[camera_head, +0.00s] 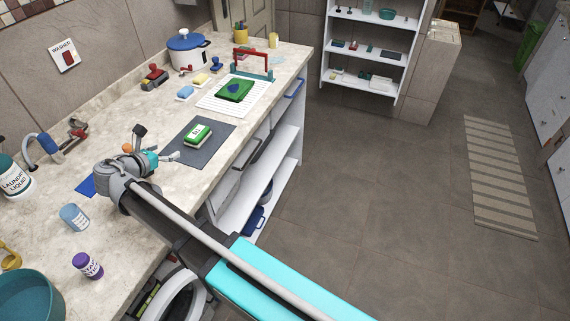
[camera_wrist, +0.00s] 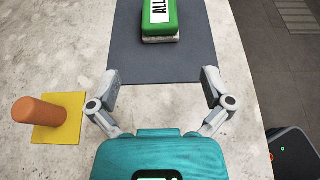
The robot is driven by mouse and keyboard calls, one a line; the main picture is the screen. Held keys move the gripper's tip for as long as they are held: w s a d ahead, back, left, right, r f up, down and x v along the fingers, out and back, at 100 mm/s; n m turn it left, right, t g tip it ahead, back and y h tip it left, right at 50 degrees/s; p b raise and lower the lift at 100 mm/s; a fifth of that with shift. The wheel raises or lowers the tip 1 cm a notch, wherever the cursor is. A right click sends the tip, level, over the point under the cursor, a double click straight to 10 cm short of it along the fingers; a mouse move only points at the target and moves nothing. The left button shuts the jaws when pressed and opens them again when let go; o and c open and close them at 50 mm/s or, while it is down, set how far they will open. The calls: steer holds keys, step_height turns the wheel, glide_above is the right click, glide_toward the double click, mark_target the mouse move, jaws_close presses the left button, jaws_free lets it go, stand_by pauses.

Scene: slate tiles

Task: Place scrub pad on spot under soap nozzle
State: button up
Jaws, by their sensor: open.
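A green block with a white label and a pale underside (camera_head: 197,135) lies on a dark grey mat on the counter. It may be the scrub pad. It also shows at the top of the wrist view (camera_wrist: 160,20), partly cut off. My gripper (camera_head: 172,152) is open and empty at the mat's near edge. In the wrist view its fingers (camera_wrist: 162,82) are spread, with the block ahead and apart from them. A red and teal frame (camera_head: 262,70) stands near a green pad with a blue top (camera_head: 235,90) on a striped white mat. I cannot tell which part is the soap nozzle.
An orange peg on a yellow square (camera_wrist: 42,112) stands left of my gripper. Blue (camera_head: 185,92) and yellow (camera_head: 201,79) blocks, a pot (camera_head: 187,52), a tap (camera_head: 45,143) and bottles (camera_head: 88,265) line the counter. The counter's front edge is at the right.

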mark_target(223, 159)
steer(key=shift+d, duration=0.1)
steer(key=w+d+f+m+g, duration=0.1)
steer(key=d+m, duration=0.1)
steer(key=d, duration=0.2)
steer(key=w+d+f+m+g+h, duration=0.1)
steer(key=w+d+m, duration=0.1)
steer(key=d, duration=0.3)
steer(key=w+d+f+m+g, duration=0.1)
steer(key=d+f+m, duration=0.1)
steer(key=d, duration=0.3)
steer(key=shift+w+d+m+g, duration=0.15)
steer(key=shift+d+m+g, duration=0.05)
steer(key=shift+m+g, duration=0.25)
steer(key=s+d+f+m+g+y, duration=0.2)
steer(key=d+m, duration=0.6)
steer(key=d, duration=0.4)
steer(key=s+d+f+m+g+y, duration=0.2)
steer(key=d+m, duration=0.6)
steer(key=d, duration=0.4)
steer(key=s+d+f+m+g+y, duration=0.2)
steer(key=d+m, duration=0.6)
steer(key=d, duration=0.4)
steer(key=s+f+g, duration=0.1)
steer(key=s+g, duration=0.1)
steer(key=s, duration=0.1)
steer(key=shift+s+d+f+m+g, duration=0.15)
steer(key=shift+f+m+g, duration=0.1)
steer(key=shift+m+g, duration=0.1)
